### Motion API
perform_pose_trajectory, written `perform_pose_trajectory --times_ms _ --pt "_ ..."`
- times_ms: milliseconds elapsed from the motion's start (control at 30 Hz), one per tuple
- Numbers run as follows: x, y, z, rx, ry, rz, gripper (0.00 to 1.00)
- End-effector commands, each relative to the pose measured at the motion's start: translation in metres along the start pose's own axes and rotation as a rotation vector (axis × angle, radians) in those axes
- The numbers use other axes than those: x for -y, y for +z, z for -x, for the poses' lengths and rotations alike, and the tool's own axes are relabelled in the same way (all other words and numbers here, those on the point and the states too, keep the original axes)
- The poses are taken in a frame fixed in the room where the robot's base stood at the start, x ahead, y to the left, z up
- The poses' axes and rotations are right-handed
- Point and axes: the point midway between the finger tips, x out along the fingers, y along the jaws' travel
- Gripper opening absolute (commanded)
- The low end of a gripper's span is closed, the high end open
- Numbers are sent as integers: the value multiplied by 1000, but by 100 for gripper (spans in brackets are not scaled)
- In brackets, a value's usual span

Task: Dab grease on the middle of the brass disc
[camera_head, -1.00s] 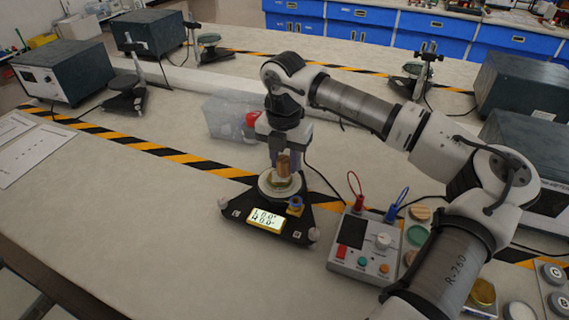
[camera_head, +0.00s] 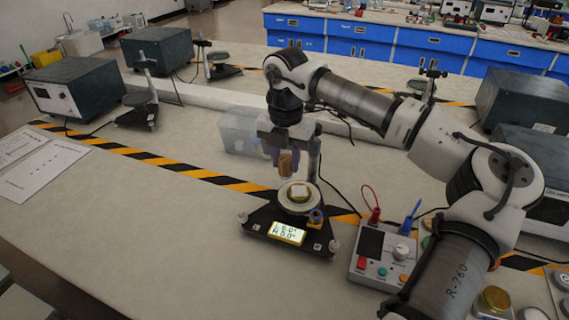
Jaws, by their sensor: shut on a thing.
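My gripper (camera_head: 288,163) is shut on a small orange-brown piece (camera_head: 285,165), which points down; what it is I cannot tell. It is held above and slightly left of a round pale plate (camera_head: 285,204) on a black three-cornered stand (camera_head: 262,217). A small brass-coloured disc (camera_head: 300,200) sits on the plate, with a whitish patch (camera_head: 299,189) on its middle. There is a gap between the held piece and the disc. Whether the whitish patch is grease or a shine is too small to tell.
A control box (camera_head: 375,262) with red and blue leads stands to the right. A clear box (camera_head: 238,132) is behind my gripper.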

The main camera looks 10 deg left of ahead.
Motion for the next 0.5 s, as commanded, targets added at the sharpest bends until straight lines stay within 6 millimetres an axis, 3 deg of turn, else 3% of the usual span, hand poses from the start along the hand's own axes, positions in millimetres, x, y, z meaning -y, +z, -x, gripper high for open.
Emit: perform_pose_trajectory --times_ms 233,500 --pt "1 3 26 0 0 3 12" --pt "1 5 32 0 0 6 12"
